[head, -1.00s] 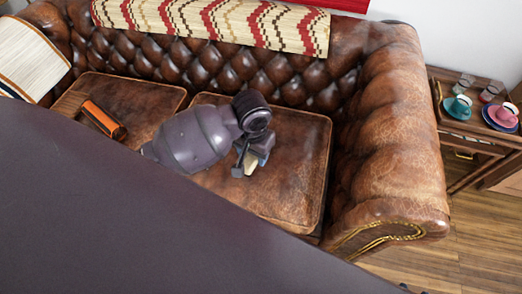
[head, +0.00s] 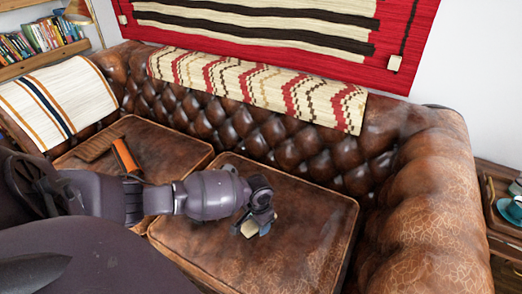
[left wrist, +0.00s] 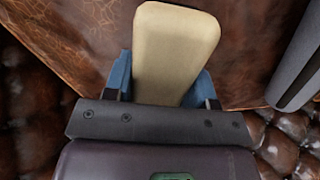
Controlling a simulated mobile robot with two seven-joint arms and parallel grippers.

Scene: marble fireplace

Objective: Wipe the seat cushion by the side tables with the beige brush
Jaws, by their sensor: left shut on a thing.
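The seat cushion by the side tables is the right brown leather cushion (head: 310,215) of the sofa. My left gripper (head: 256,226) is over the middle-left part of this cushion in the head view. It is shut on the beige brush (head: 249,228), a small block partly hidden by the fingers. In the left wrist view the brush (left wrist: 176,45) sticks out between the blue fingers, over brown leather. I cannot tell whether the brush touches the cushion. My right gripper is not in view.
The sofa's tufted back (head: 275,135) and right armrest (head: 430,200) border the cushion. An orange object (head: 124,156) lies on the left cushion (head: 170,150). A side table (head: 497,185) with a teal cup (head: 514,209) stands beyond the armrest. The cushion's right part is clear.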

